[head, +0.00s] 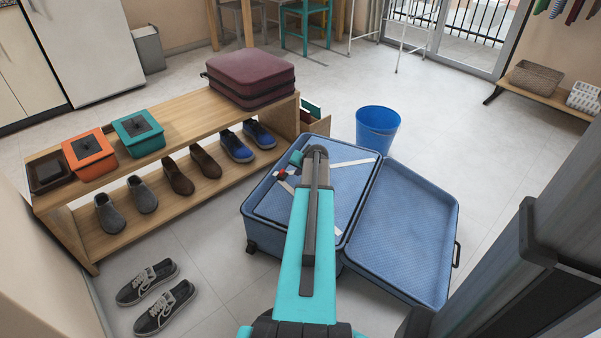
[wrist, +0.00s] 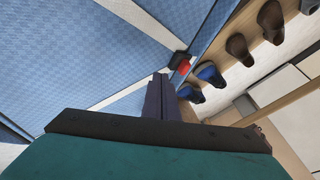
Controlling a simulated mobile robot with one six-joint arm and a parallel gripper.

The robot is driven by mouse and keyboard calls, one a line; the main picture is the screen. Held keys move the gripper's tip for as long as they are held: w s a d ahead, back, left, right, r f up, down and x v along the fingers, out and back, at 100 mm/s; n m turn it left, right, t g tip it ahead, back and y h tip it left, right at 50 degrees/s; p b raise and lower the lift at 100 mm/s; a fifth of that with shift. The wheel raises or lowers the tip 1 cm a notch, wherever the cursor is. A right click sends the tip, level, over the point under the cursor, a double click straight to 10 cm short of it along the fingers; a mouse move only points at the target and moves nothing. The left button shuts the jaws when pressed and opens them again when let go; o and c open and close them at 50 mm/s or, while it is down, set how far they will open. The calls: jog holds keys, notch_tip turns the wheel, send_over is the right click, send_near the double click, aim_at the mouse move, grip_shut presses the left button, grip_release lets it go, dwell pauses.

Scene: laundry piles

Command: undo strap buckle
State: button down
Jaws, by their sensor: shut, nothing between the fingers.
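The open blue suitcase (head: 400,235) lies on the floor, one half on each side of its hinge. Pale straps (head: 352,162) cross its left half. In the wrist view, two pale straps (wrist: 145,24) run together at a small black buckle (wrist: 178,58) with a red part (wrist: 184,68), near the case's edge. The red part also shows in the head view (head: 281,172). My gripper (wrist: 159,78) is shut and empty, its dark fingertips just short of the buckle in the picture. I cannot tell the exact gap, or whether the buckle is fastened. My arm hides part of the left half.
A wooden bench (head: 190,118) on the left bears a maroon suitcase (head: 250,72), an orange box (head: 90,155) and a teal box (head: 138,133), with shoes below. A blue bucket (head: 377,128) stands behind the case. Sneakers (head: 157,300) lie front left.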

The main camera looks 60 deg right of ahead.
aim_at(285, 173)
jog(key=b+x, duration=0.1)
jog(key=x, duration=0.3)
jog(key=w, duration=0.2)
jog(key=shift+w+a+r+b, duration=0.1)
jog(key=shift+w+a+b, duration=0.1)
jog(key=shift+w+b, duration=0.2)
jog(key=shift+w+r, duration=0.1)
jog(key=shift+w, duration=0.35)
jog(key=shift+r+p, duration=0.25)
jog(key=shift+p, duration=0.15)
jog(key=shift+w, duration=0.15)
